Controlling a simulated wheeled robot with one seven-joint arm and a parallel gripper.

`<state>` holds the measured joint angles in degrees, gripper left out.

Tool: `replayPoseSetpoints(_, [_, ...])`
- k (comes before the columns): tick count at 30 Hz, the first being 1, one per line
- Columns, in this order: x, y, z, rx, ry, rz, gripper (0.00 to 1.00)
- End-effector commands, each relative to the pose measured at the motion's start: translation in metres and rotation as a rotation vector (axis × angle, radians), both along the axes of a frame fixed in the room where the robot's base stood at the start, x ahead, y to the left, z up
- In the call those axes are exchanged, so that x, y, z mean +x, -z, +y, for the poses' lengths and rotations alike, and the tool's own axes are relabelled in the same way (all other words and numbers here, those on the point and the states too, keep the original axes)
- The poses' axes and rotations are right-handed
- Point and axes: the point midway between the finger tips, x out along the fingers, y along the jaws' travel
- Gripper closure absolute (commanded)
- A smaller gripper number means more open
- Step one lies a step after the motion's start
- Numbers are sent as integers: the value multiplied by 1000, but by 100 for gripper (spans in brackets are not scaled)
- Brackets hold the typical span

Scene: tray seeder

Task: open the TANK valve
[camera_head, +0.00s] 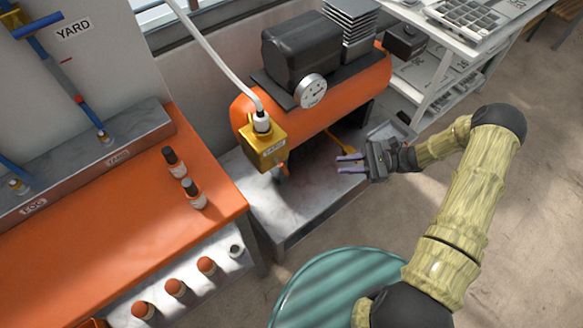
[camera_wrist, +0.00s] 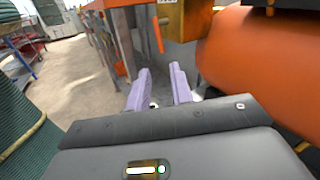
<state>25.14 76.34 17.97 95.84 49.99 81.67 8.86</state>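The TANK valve is a yellow block (camera_head: 263,146) with a small pale label, too small to read surely, on the left end of the orange compressor tank (camera_head: 340,105). An orange lever (camera_head: 284,170) hangs down below the block. In the wrist view the yellow block shows at the top (camera_wrist: 197,20), and an orange lever (camera_wrist: 158,34) points downward ahead of my fingers. My gripper (camera_head: 340,163) is to the right of the lever in the head view, apart from it. Its two purple fingers (camera_wrist: 159,86) are spread with nothing between them.
An orange bench (camera_head: 110,215) with dark-capped bottles stands at the left, with FOG and YARD pipework behind. The tank stands over a grey platform (camera_head: 290,215). A green ribbed drum (camera_head: 330,285) is at the front. White shelves (camera_head: 455,85) stand at the right.

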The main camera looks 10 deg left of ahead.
Motion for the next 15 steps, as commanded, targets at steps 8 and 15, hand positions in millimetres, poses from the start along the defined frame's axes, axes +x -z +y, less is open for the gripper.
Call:
replayPoseSetpoints(8, [-15,-1,44,0,-5,3,78])
replayPoseSetpoints(15, [-27,-1,85,1,-5,2,78])
